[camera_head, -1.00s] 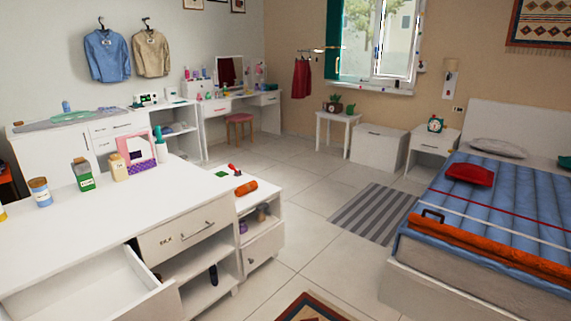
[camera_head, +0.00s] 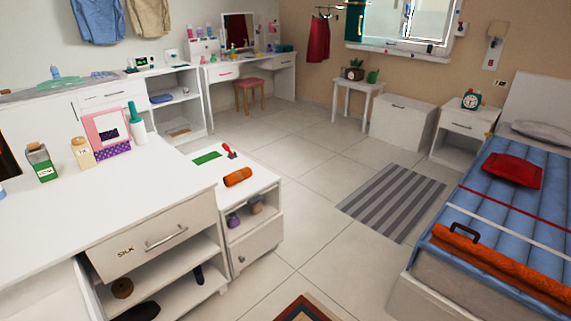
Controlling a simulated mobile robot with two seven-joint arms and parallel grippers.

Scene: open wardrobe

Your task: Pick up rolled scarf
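A small orange roll (camera_head: 237,177), which looks like the rolled scarf, lies on top of a low white cabinet (camera_head: 262,174) beside the larger white dresser. A red-handled item (camera_head: 229,151) and a flat green piece (camera_head: 207,157) lie just behind it. A longer orange roll (camera_head: 500,262) with a dark handle lies along the near edge of the blue bed. Neither of my grippers shows in the view.
The white dresser (camera_head: 120,205) carries bottles, a pink frame (camera_head: 106,127) and a teal-capped bottle (camera_head: 136,122). A drawer stands open at lower left. The tiled floor (camera_head: 325,240) right of the low cabinet is clear, up to a striped rug (camera_head: 392,201) and the bed (camera_head: 520,200).

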